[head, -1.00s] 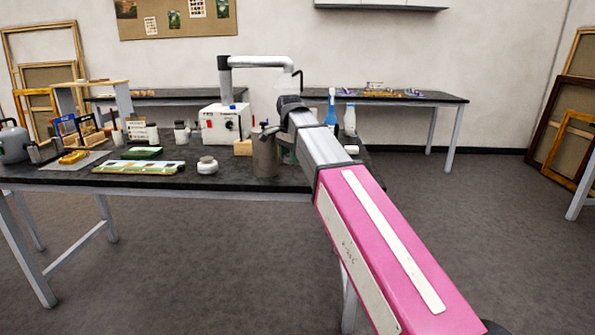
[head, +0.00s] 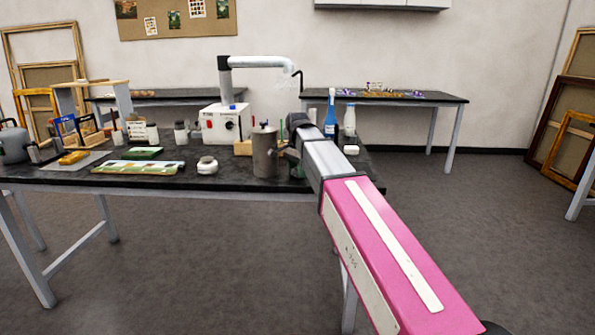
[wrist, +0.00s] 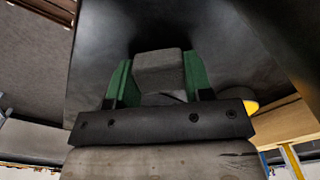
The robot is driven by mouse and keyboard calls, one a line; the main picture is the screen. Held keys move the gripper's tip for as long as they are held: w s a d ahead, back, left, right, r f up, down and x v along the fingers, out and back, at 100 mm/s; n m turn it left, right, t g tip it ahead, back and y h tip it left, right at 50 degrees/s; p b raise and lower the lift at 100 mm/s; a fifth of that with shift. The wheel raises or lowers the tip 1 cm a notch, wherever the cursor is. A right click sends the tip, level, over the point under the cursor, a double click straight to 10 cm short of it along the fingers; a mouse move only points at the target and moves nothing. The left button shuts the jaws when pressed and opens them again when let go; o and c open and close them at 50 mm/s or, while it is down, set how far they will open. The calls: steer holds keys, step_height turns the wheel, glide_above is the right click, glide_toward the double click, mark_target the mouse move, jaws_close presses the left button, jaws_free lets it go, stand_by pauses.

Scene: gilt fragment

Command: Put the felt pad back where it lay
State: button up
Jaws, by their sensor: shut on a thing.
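My gripper (wrist: 158,60) shows green fingers in the wrist view, shut on a grey, soft-edged block that looks like the felt pad (wrist: 160,74). A dark surface fills the picture behind the pad; I cannot tell whether the pad touches it. In the head view my gripper (head: 293,168) is at the right part of the black worktable (head: 225,183), just behind and right of a grey metal canister (head: 264,153). The canister and my arm hide most of it, and the pad cannot be made out there.
A blue bottle (head: 330,113) and a pale bottle (head: 349,119) stand close right of my wrist. A white box (head: 225,123) stands behind the canister, a white jar (head: 207,165) to its left. A yellow thing (wrist: 249,106) shows beside the gripper.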

steer(key=shift+f, duration=0.15)
steer(key=o, duration=1)
steer(key=shift+c, duration=0.2)
step_height(320, 180, up, 12)
